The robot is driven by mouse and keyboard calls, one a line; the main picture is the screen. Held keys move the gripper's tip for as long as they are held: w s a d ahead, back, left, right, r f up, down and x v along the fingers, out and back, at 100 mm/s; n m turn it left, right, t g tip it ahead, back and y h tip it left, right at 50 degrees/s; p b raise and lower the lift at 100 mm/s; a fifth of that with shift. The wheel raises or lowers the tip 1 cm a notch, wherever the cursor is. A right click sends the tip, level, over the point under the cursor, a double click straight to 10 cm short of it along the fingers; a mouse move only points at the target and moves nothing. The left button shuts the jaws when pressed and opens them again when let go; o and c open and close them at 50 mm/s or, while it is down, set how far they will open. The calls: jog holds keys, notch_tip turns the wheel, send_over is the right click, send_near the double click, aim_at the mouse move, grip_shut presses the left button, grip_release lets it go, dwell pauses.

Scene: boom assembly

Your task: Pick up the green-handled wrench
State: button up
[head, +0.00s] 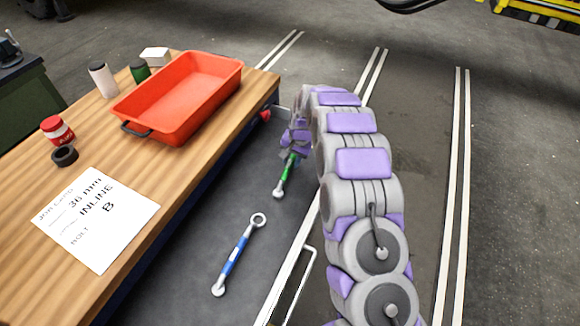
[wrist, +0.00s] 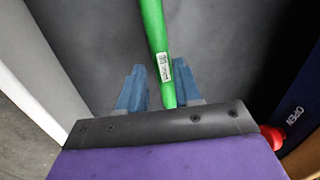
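The green-handled wrench (head: 287,172) is partly hidden behind my gripper in the head view, with its metal end (head: 278,193) showing below. In the wrist view, its green handle (wrist: 155,40) with a white label runs down between my fingers to the dark plate of my gripper (wrist: 156,78). The two blue-grey fingers stand apart on either side of the handle. A gap shows between the left finger and the handle. My gripper (head: 293,150) is beside the workbench in the head view. Whether the wrench touches the floor is unclear.
The wooden workbench (head: 170,190) at left holds a red tray (head: 215,85), cans and a paper sheet (head: 95,220). A red knob (wrist: 272,137) is close to my gripper's right. The floor at right is clear.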

aim_at(289, 164)
jog(key=f, duration=0.2)
jog(key=a+f+b, duration=0.1)
jog(key=f, duration=0.1)
jog(key=shift+w+a+f, duration=0.1)
jog(key=shift+w+f, duration=0.05)
jog(key=shift+f, duration=0.05)
grip_shut()
